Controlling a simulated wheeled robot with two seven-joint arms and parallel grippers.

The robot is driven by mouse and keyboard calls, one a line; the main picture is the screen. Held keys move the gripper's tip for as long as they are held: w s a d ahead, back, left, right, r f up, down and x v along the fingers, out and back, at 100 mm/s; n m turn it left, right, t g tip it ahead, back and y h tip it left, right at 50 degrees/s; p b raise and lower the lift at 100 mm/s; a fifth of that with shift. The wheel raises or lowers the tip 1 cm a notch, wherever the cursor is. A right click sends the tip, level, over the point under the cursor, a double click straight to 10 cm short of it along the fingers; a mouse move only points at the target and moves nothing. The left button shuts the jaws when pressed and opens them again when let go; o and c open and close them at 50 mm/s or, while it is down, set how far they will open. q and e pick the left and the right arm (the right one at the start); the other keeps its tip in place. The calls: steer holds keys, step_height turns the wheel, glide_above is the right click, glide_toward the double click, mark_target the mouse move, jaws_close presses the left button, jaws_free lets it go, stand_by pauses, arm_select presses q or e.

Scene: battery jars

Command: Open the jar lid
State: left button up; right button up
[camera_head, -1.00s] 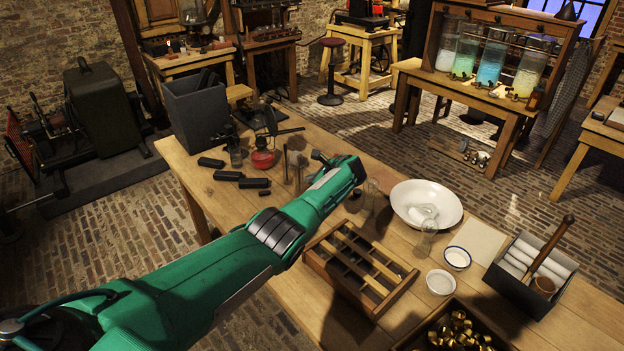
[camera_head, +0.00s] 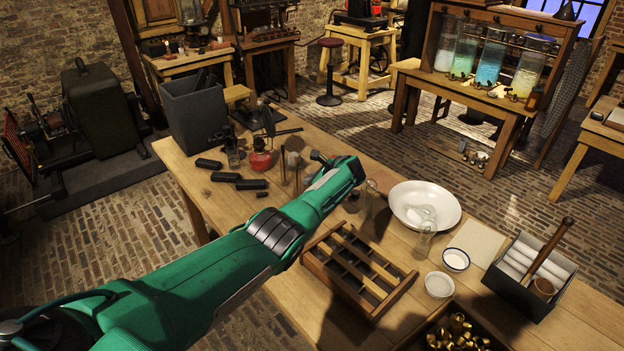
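A clear glass jar (camera_head: 369,203) stands on the wooden table just beyond the end of my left arm. A second clear glass vessel (camera_head: 426,238) stands farther right, in front of the white bowl. I cannot make out a lid on either one. My green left arm reaches in from the lower left over the table. Its wrist ends beside the first jar, and my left gripper (camera_head: 352,192) is mostly hidden by the wrist there. Its fingers cannot be made out. My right gripper is out of view.
A divided wooden tray (camera_head: 315,265) lies below my arm. A white bowl (camera_head: 452,193), small dishes (camera_head: 440,284), a box of white rolls (camera_head: 525,300) and a crate of brass parts (camera_head: 410,340) fill the right. Large jars (camera_head: 490,62) stand on another bench.

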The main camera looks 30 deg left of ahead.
arm_select(q)
steer(key=shift+s+d+r, duration=0.15)
steer(key=shift+d+r, duration=0.3)
steer(key=shift+d, duration=0.05)
steer(key=v, duration=1.2)
steer(key=shift+d+b, duration=0.2)
steer(key=shift+b, duration=0.1)
steer(key=shift+s, duration=0.1)
